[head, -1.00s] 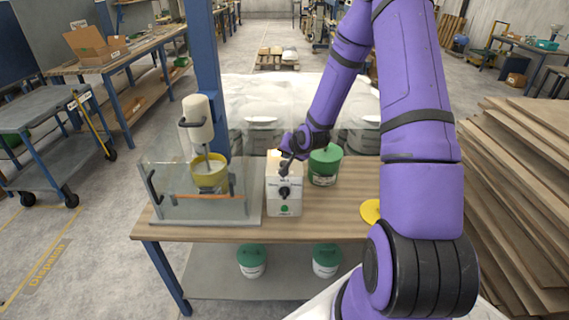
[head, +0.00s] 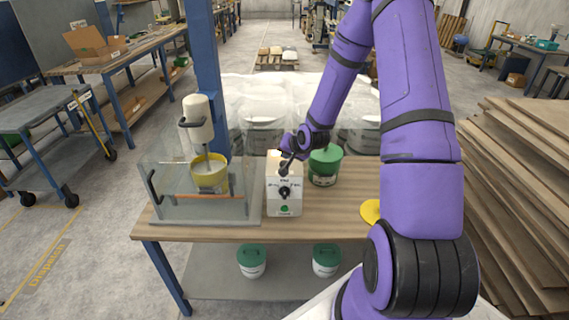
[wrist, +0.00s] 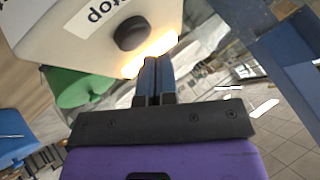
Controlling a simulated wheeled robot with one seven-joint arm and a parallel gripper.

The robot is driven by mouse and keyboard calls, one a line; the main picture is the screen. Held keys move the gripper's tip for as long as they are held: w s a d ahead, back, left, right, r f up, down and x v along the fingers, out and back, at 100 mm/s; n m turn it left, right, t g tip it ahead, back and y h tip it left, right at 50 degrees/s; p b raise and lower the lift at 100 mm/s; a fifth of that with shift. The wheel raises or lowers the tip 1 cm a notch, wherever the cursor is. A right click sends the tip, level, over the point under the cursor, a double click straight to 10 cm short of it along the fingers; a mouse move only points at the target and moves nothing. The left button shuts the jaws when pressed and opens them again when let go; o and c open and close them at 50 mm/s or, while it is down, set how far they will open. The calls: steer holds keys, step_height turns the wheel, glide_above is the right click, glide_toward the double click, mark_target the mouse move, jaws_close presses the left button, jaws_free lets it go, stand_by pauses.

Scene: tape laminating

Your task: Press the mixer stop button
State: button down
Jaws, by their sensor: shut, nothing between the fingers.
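The white mixer control box (head: 284,202) stands on the wooden table, with a black knob (head: 285,192) and a green button (head: 284,210) on its front. In the wrist view a round black button (wrist: 134,33) sits below a label (wrist: 98,15) whose visible letters look like the end of "Stop". An orange-white glow (wrist: 155,52) lights the box edge beside it. My gripper (wrist: 151,65) is shut and empty, its fingertips close to that glow and a little away from the button. In the head view my gripper (head: 285,166) is at the box's upper part and hides some of it.
The mixer (head: 198,120) with a yellow bowl (head: 209,174) stands left of the box behind a clear guard (head: 165,205). A green-lidded tub (head: 324,167) stands right of the box. A yellow disc (head: 370,211) lies near my arm.

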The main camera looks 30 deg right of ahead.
mark_target(286, 162)
steer(key=shift+f, duration=0.1)
stand_by(0.4)
steer(key=shift+f, duration=0.75)
stand_by(0.8)
steer(key=shift+r, duration=0.85)
steer(key=shift+r, duration=0.1)
steer(key=shift+r, duration=2.45)
